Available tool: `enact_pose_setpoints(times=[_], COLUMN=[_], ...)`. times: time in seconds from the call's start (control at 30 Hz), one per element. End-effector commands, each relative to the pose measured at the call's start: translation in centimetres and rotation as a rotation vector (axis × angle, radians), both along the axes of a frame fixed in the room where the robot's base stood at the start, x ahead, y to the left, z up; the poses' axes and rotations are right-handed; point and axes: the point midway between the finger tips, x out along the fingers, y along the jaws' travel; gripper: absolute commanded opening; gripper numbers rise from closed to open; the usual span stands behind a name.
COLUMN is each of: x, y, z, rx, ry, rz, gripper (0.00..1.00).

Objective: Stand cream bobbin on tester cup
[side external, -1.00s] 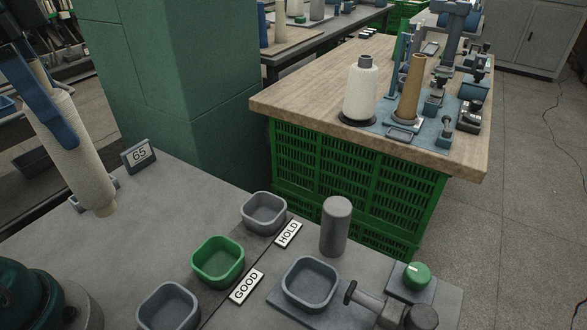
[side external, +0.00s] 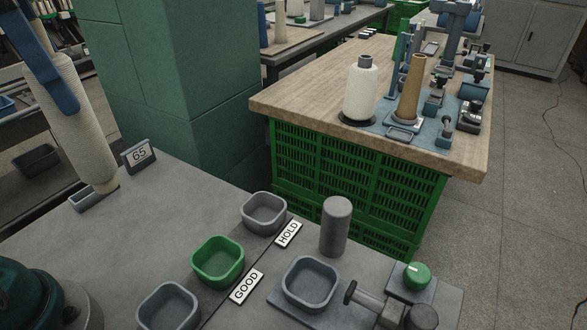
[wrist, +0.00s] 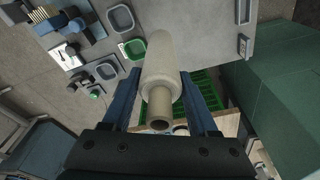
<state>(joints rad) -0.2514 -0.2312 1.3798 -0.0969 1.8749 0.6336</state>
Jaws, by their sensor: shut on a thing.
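The cream bobbin (side external: 72,125) is a long ribbed cone at the left of the side view, held tilted with its wide end down and to the right. In the wrist view the bobbin (wrist: 160,70) points away from me, its narrow tube end nearest. My gripper (side external: 52,60) is shut on its upper part; the blue fingers (wrist: 162,95) flank it in the wrist view. The tester cup appears to be the grey square cup (side external: 310,307) on the plate beside the green-knobbed tester, far right of the bobbin. It looks empty; it also shows in the wrist view (wrist: 107,82).
A green cup (side external: 217,281) and two grey cups (side external: 264,230) stand between bobbin and tester cup. A grey cylinder (side external: 335,228) stands behind the tester cup. The 65 sign (side external: 139,156) is near the bobbin's lower end. The grey table's middle left is clear.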

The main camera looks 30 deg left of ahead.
Motion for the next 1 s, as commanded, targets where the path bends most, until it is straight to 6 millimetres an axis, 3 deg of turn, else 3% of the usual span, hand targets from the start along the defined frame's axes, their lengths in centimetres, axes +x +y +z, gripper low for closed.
enact_pose_setpoints(times=[0.27, 0.5, 0.8, 1.0], x=[6.0, 9.9, 10.5, 9.9], y=[-4.5, -11.7, -21.4, -24.5], z=[-1.0, -3.5, -7.8, -9.4], rx=[0.002, 0.003, 0.003, 0.002], ry=[0.011, 0.009, 0.006, 0.001], rz=[-0.121, -0.224, -0.334, -0.365], gripper=[0.1, 0.1, 0.1, 0.1])
